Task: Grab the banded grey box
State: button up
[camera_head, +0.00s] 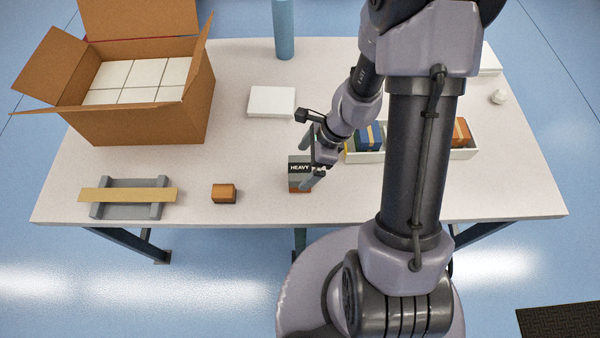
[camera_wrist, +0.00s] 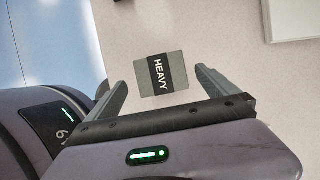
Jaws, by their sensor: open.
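The banded grey box (camera_head: 298,163) has a black band lettered HEAVY. In the head view a strip of orange-brown shows directly below its front; I cannot tell whether that is a second box under it. In the wrist view the grey box (camera_wrist: 176,66) lies between and a little beyond the fingertips, slightly turned. My gripper (camera_head: 309,160) is open above the box, with one finger on its far side and one on its near side. In the wrist view my gripper (camera_wrist: 160,80) has clear gaps to the box on both sides and holds nothing.
A small brown box (camera_head: 223,193) and a grey cradle (camera_head: 130,211) with a tan bar stand to the left. A large carton (camera_head: 140,125) holds white boxes. A white slab (camera_head: 271,101) lies behind. A white tray (camera_head: 430,154) with colored boxes stands right, partly hidden by my arm.

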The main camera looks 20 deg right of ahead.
aim_at(300, 167)
jog(key=b+x, duration=0.1)
jog(key=x, duration=0.2)
jog(key=shift+w+a+f, duration=0.15)
jog(key=shift+f, duration=0.1)
jog(key=shift+r, duration=0.1)
jog(key=shift+c, duration=0.2)
jog(key=c, duration=1.8)
jog(key=shift+c, duration=0.2)
